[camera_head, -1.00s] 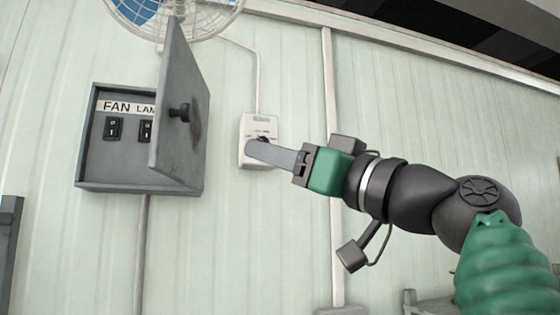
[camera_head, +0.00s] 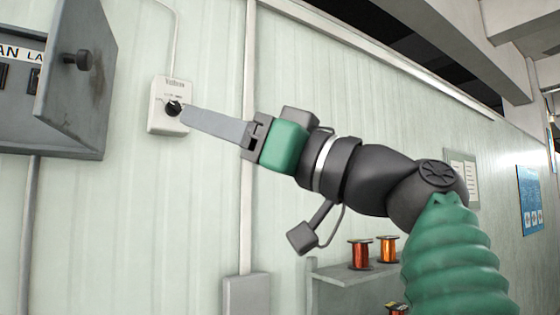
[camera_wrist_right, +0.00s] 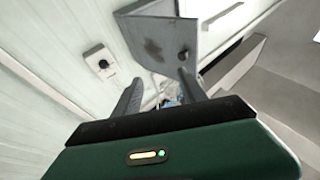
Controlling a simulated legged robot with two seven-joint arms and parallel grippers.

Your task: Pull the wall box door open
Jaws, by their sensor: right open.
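The grey wall box (camera_head: 50,145) is at the left edge of the head view, partly cut off. Its door (camera_head: 77,75) stands open, swung out from the wall, with a round dark knob (camera_head: 77,60) on its face. The door also shows in the right wrist view (camera_wrist_right: 155,35), ahead of the fingers. My right gripper (camera_head: 185,116) is open and empty, right of the door and apart from it. In the head view its fingers overlap the edge of the white regulator near its dial. My left gripper is not in view.
A white wall regulator (camera_head: 165,122) with a black dial (camera_head: 173,107) is mounted right of the box. Copper wire spools (camera_head: 360,254) stand on a grey shelf (camera_head: 350,274) at lower right. A grey wall box (camera_head: 246,295) sits low on the wall.

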